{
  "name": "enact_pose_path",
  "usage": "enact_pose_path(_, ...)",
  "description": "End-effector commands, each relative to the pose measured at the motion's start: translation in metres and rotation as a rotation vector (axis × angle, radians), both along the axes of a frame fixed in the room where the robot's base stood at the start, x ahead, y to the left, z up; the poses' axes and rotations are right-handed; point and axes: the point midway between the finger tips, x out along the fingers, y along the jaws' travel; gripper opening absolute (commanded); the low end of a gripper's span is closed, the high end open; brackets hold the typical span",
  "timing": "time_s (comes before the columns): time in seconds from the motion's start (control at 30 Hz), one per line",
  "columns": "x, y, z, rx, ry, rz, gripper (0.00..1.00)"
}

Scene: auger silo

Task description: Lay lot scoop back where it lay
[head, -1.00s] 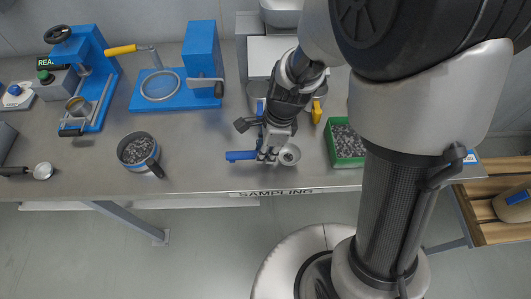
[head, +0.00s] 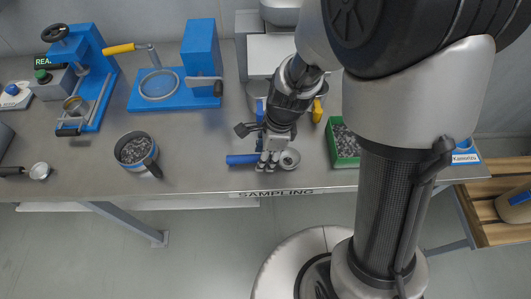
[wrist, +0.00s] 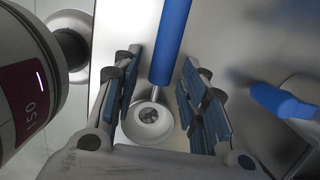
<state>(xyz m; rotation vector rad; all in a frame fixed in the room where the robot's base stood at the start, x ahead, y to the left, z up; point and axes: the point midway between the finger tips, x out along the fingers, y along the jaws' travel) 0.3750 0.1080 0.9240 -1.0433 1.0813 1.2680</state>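The lot scoop, with a blue handle (head: 242,159) and a round pale metal bowl (head: 289,158), is near the front edge of the bench. In the wrist view its handle (wrist: 171,42) runs away from me and its bowl (wrist: 149,122) is on the near side, with dark grey bits inside. My gripper (head: 268,163) is low over the scoop. In the wrist view my gripper (wrist: 161,62) is open, with its blue-padded fingers on either side of the scoop and gaps beside the handle. The head view hides the middle of the scoop behind the fingers.
A green tray (head: 346,162) of grey bits is to the right, partly behind my arm. A round container (head: 137,152) of bits and a black-handled scoop (head: 39,171) are left. A second blue handle (wrist: 285,102) is close to the right finger. Bench front edge is near.

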Motion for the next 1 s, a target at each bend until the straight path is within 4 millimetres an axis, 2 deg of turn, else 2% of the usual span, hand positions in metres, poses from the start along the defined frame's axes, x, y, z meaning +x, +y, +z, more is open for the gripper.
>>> enact_pose_path(0.13, 0.0, 0.0, 0.001, 0.0, 0.0, 0.0, 0.39)
enact_pose_path(0.23, 0.0, -0.001, 0.01, 0.0, -0.001, 0.0, 0.39)
enact_pose_path(0.7, 0.001, -0.019, 0.102, 0.001, -0.004, -0.002, 0.39)
enact_pose_path(0.83, 0.0, -0.022, 0.116, 0.0, -0.002, 0.0, 0.39)
enact_pose_path(1.0, 0.0, -0.023, 0.122, 0.0, 0.0, 0.001, 0.39)
